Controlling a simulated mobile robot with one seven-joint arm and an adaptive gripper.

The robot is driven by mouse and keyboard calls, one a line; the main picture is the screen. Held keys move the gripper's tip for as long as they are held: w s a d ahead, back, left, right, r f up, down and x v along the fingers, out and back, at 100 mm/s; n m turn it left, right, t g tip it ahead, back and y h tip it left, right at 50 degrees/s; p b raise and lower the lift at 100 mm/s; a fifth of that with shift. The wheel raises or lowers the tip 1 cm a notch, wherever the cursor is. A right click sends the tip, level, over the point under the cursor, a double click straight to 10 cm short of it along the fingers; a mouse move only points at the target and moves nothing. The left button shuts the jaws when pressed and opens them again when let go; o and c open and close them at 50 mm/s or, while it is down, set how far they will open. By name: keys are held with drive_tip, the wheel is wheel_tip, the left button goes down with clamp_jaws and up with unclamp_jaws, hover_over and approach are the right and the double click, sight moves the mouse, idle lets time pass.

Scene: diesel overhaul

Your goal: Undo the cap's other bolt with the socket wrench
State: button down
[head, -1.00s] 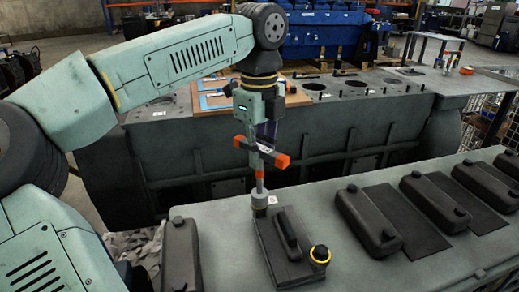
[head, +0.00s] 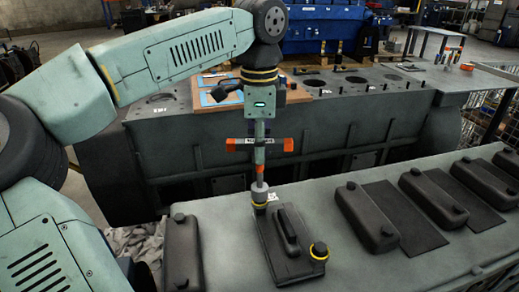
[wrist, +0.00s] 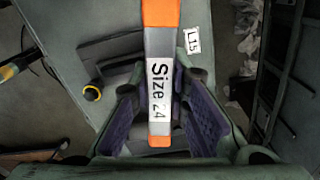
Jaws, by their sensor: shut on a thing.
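My gripper (head: 260,128) is shut on the socket wrench (head: 260,146), a grey T-handle with orange ends and a "Size 24" label (wrist: 158,92) in the wrist view. Its shaft points down, and its grey socket (head: 259,190) sits over the far left corner of the dark cap (head: 290,245). The bolt under the socket is hidden; a yellow band shows at its foot. The other visible bolt (head: 319,251), yellow-ringed, stands at the cap's right side, apart from the wrench. It also shows in the wrist view (wrist: 92,92).
The cap lies on a long grey-green engine top (head: 225,235). One dark cover (head: 182,255) stands to its left and several (head: 365,215) to its right. An engine block (head: 330,125) with a wooden board stands behind.

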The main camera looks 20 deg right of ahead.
drive_tip(key=shift+r, duration=0.4)
drive_tip(key=m, duration=1.2)
drive_tip(key=shift+m, duration=0.4)
drive_tip(key=m, duration=0.3)
drive_tip(key=shift+s+m, duration=0.1)
drive_tip(key=shift+m, duration=0.3)
drive_tip(key=m, duration=0.4)
drive_tip(key=shift+m, duration=0.4)
drive_tip(key=m, duration=0.3)
drive_tip(key=shift+m, duration=0.3)
drive_tip(key=m, duration=0.3)
drive_tip(key=shift+m, duration=0.4)
drive_tip(key=m, duration=0.4)
